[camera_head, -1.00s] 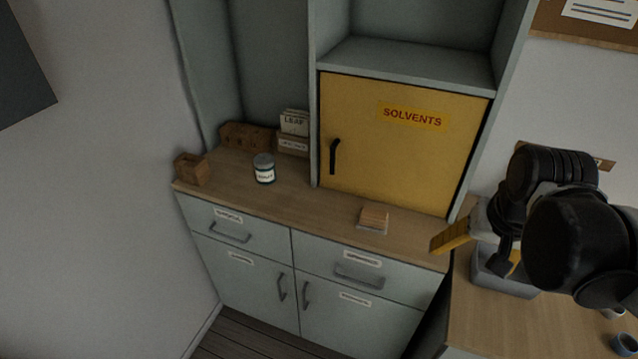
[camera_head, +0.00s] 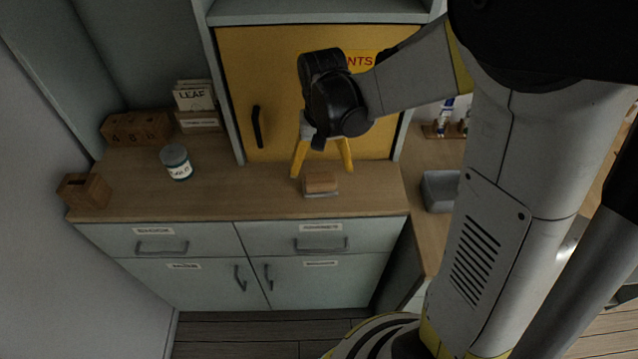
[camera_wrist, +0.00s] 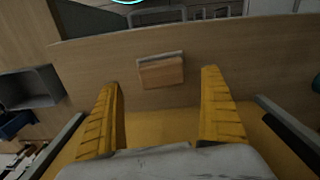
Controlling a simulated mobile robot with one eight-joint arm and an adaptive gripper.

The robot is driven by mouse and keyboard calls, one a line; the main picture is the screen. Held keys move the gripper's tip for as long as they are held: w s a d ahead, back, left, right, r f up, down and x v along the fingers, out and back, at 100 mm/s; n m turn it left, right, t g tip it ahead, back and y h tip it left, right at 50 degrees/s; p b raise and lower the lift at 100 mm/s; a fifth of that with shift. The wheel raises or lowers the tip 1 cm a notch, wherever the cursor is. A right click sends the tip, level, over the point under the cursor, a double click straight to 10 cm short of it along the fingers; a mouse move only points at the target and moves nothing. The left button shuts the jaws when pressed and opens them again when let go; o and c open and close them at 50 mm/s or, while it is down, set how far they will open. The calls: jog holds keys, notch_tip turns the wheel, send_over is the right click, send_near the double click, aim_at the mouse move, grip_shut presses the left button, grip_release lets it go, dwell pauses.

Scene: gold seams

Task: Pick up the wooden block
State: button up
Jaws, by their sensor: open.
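The wooden block (camera_head: 320,182) is small and light brown, and sits on a thin grey-white base on the wooden counter, in front of the yellow solvents cabinet. It also shows in the wrist view (camera_wrist: 161,72), lying between and beyond my fingertips. My gripper (camera_head: 322,172) is open, its two yellow fingers spread above and behind the block, pointing down. In the wrist view the fingers (camera_wrist: 160,80) stand left and right of the block with gaps on both sides. Nothing is held. I cannot tell the exact height of the fingertips above the counter.
The yellow cabinet (camera_head: 232,75) stands close behind my gripper. A labelled jar (camera_head: 176,163), a small wooden box (camera_head: 84,190) and card holders (camera_head: 196,105) stand on the left. A grey bin (camera_head: 440,190) is on the right. The counter (camera_head: 235,195) left of the block is clear.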

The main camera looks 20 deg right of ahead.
aim_at(320, 177)
jog(key=f, duration=0.1)
jog(key=f+b, duration=0.1)
jog(key=f, duration=0.1)
jog(key=f+b, duration=0.1)
jog(key=shift+w+a+f, duration=0.1)
jog(key=shift+w+f, duration=0.15)
jog(key=shift+f, duration=0.15)
jog(key=shift+r, duration=0.1)
jog(key=c, duration=1.3)
jog(key=shift+r+p, duration=0.3)
jog(key=shift+r, duration=0.2)
jog(key=r, duration=0.1)
jog(key=r+p, duration=0.2)
jog(key=r, duration=0.1)
jog(key=shift+s+d, duration=0.15)
jog(key=shift+d, duration=0.15)
jog(key=s+d+r+p, duration=0.1)
jog(key=d+r, duration=0.1)
jog(key=d, duration=0.1)
jog(key=s+d+r+p, duration=0.1)
jog(key=d+r, duration=0.1)
jog(key=d, duration=0.2)
jog(key=s+d+r+p, duration=0.1)
jog(key=d+r, duration=0.1)
jog(key=d, duration=0.1)
jog(key=shift+s+d, duration=0.25)
jog(key=shift+s, duration=0.05)
